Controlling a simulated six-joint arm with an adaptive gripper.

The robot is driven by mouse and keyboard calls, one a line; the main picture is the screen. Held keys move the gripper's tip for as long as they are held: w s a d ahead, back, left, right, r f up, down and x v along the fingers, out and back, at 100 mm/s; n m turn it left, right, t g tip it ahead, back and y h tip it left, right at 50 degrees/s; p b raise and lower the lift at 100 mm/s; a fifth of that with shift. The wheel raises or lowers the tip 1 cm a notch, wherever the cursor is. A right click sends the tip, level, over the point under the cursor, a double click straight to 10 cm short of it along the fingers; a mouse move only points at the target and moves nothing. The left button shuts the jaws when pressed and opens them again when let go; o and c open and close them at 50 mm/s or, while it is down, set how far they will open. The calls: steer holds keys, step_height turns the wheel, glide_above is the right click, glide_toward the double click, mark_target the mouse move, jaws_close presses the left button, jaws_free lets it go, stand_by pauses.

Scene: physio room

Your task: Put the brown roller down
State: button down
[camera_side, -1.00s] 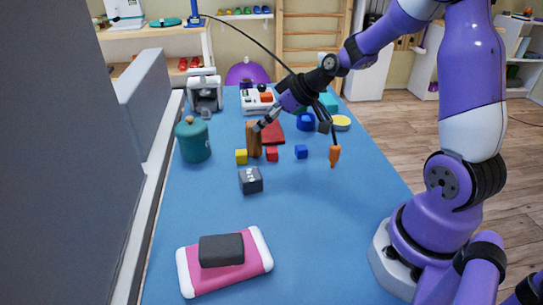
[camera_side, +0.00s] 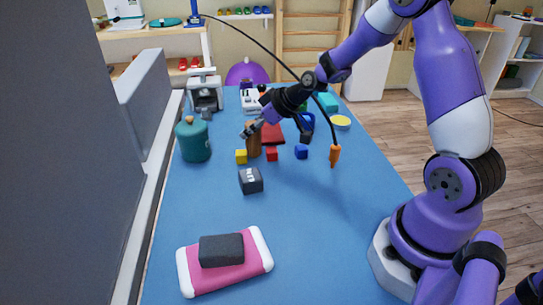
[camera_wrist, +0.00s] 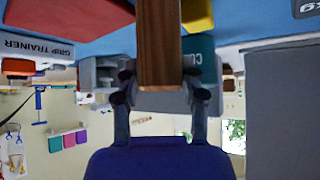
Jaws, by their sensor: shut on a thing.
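The brown roller (camera_side: 254,147) stands about upright on or just above the blue table (camera_side: 310,220), behind a row of small cubes. My gripper (camera_side: 251,129) is shut on its upper part and hides its top in the side view. In the wrist view the roller (camera_wrist: 159,45) runs between the two fingers of my gripper (camera_wrist: 160,77). Its lower end leaves that picture at the top edge, so I cannot tell whether it touches the table.
A teal canister (camera_side: 194,142) stands left, a red flat thing (camera_side: 273,134) behind. A dark block (camera_side: 250,180) lies in front. The front right table is clear.

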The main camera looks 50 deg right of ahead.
steer(key=shift+r, duration=2.1)
steer(key=s+a+r, duration=0.4)
steer(key=a+r, duration=0.2)
steer(key=a, duration=0.4)
steer(key=s+d+f+m+g+h, duration=0.1)
steer(key=s+d+m+g+h, duration=0.15)
steer(key=d+m+h, duration=0.5)
steer(key=s+d+f+m+g+h, duration=0.25)
steer(key=d+m, duration=0.55)
steer(key=d, duration=0.7)
steer(key=s+d+r+m+g, duration=0.1)
steer(key=s+d+m+g, duration=0.4)
steer(key=s+m+g, duration=0.5)
steer(key=shift+m+t, duration=0.7)
steer(key=shift+m, duration=0.05)
steer(key=f, duration=0.6)
steer(key=shift+d+f, duration=0.2)
steer(key=shift+f, duration=0.15)
steer(key=shift+w+f, duration=0.1)
steer(key=shift+f, duration=0.25)
steer(key=shift+f, duration=0.1)
